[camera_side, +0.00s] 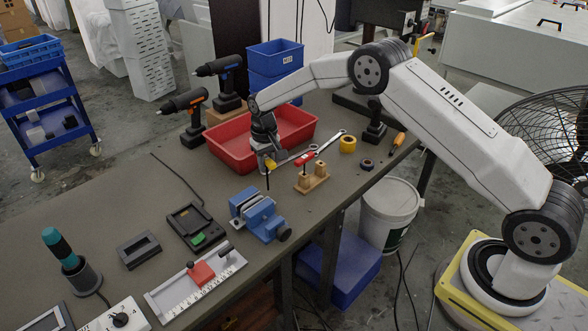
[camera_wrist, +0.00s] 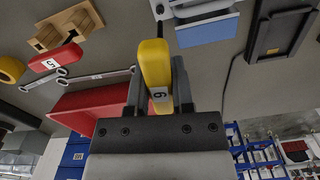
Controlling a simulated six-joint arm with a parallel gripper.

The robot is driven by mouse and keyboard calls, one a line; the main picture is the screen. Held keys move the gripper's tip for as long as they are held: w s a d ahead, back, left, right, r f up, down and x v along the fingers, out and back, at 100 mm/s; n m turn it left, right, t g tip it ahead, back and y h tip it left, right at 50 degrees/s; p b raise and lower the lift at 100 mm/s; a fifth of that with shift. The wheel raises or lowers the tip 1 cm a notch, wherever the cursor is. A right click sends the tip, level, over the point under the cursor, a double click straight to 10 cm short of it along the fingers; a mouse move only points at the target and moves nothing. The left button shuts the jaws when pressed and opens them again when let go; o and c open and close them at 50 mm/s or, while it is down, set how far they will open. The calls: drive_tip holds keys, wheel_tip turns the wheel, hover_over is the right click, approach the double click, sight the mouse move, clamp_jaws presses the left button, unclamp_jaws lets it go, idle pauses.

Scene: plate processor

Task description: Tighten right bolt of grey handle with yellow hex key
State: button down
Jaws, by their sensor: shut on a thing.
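My gripper (camera_wrist: 158,95) is shut on the yellow hex key (camera_wrist: 154,62), whose handle carries a number label, 6 or 9. In the side view my gripper (camera_side: 265,158) is above the bench in front of the red bin. There the yellow hex key (camera_side: 269,165) hangs upright with its dark shaft pointing down, apart from the wooden holder. A dark grey rectangular frame (camera_side: 138,250) lies on the bench at left; it may be the grey handle, but I cannot tell. No bolt can be made out in either view.
The wooden holder (camera_side: 312,181) with a red-handled key (camera_side: 304,158) stands to the right. The blue vise (camera_side: 258,214) is in front, and the red bin (camera_side: 232,150) is behind. Wrenches (camera_side: 325,146) and yellow tape (camera_side: 347,144) lie rightward.

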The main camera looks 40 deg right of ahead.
drive_tip(key=shift+n, duration=1.8)
drive_tip(key=shift+n, duration=2)
drive_tip(key=shift+n, duration=2)
drive_tip(key=shift+n, duration=2)
